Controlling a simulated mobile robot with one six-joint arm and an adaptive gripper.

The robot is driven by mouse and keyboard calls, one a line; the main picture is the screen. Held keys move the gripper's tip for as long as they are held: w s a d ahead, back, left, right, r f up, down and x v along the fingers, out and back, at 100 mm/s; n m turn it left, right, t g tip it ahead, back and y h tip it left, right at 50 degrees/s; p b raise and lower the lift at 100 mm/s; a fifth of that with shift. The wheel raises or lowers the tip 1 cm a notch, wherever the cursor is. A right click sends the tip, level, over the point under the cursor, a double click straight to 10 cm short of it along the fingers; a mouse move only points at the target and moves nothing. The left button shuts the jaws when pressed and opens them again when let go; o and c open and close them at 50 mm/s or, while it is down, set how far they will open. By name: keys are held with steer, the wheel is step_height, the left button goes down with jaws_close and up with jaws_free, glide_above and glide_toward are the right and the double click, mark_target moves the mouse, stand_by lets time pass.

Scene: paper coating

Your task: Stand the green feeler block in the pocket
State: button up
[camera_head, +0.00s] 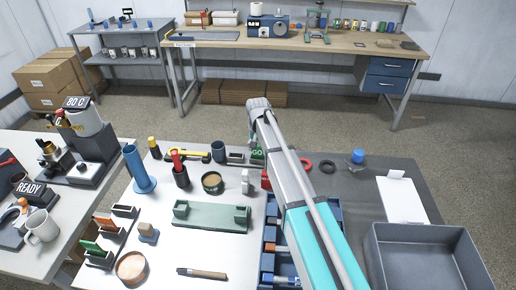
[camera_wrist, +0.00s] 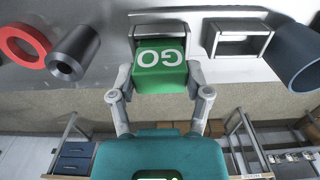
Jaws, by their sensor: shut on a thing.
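The green feeler block (camera_wrist: 160,72) with white "GO" lettering is between the fingers of my gripper (camera_wrist: 160,85), which is shut on it. In the head view the green block (camera_head: 257,153) shows partly, beside my arm at the back of the white work surface. In the wrist view a grey metal pocket (camera_wrist: 146,17) frames the far side of the block. The block overlaps its opening, and I cannot tell how deep it sits. A second, empty grey pocket (camera_wrist: 240,43) stands to the right. In the head view my fingers are hidden by my arm.
A dark blue cup (camera_wrist: 296,60) stands right of the empty pocket in the wrist view. A dark grey cylinder (camera_wrist: 74,52) and a red ring (camera_wrist: 24,45) lie to the left. In the head view a green fixture (camera_head: 211,217) and a grey bin (camera_head: 425,233) stand nearer.

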steer(key=o, duration=1.2)
steer(key=shift+r, duration=0.1)
